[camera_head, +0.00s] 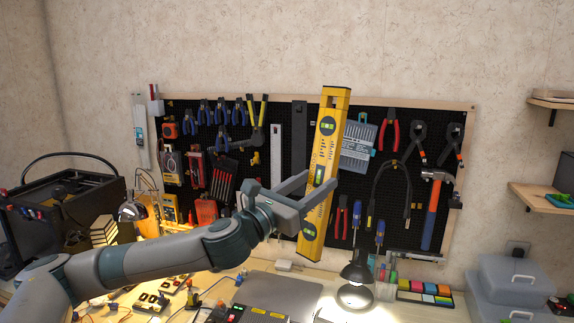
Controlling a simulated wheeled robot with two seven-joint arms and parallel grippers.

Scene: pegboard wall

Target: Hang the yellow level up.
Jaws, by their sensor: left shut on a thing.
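The yellow level (325,142) is long and stands nearly upright, its top tilted slightly to the right. It is in front of the black pegboard (358,200) on the wall. My left gripper (318,186) is shut on the level around its middle. The level's top end is a little above the pegboard's upper wooden frame. I cannot tell whether the level touches the board or a hook. The part of the board behind the level is hidden. My right gripper is not in view.
Pliers (389,130), a hammer (432,208) and a grey bit set (358,146) hang right of the level. A grey ruler (276,150) hangs left. A lit desk lamp (357,272) stands below on the workbench. A black toolbox (62,215) is at far left.

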